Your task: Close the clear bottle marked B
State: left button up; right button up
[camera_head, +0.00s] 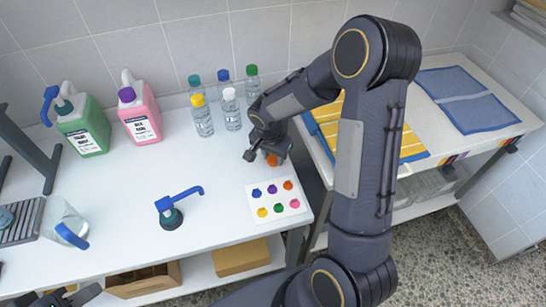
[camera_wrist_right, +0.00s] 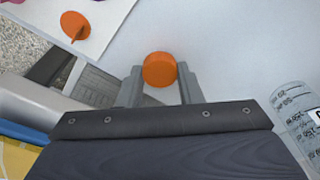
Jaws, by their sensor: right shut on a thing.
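My right gripper (camera_head: 268,158) is low over the white counter, and its fingers are shut on an orange cap (camera_head: 272,160). In the wrist view the round orange cap (camera_wrist_right: 160,69) sits between the two fingertips. I see no bottle under it. Clear bottles with teal, blue, green, yellow and white caps stand in a group left of this gripper, such as the yellow-capped bottle (camera_head: 202,115) and the white-capped bottle (camera_head: 231,109). I cannot read a B on any. A labelled clear bottle (camera_wrist_right: 298,115) shows at the right of the wrist view. My left gripper (camera_head: 82,294) shows only partly at the bottom left.
A white card (camera_head: 272,217) with coloured spots lies in front of my right gripper. The counter's middle is free.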

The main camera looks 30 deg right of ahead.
notch_tip(320, 180, up, 2)
jog(key=shift+r, duration=0.15)
pick_arm(q)
jog(key=shift+f+b, duration=0.9)
pick_arm(e)
jog(key=s+a+r, duration=0.9)
jog(key=s+r, duration=0.1)
jog(key=shift+a, duration=0.35)
pick_arm(q)
jog(key=shift+o, duration=0.4)
pick_arm(e)
jog(key=shift+s+r, duration=0.1)
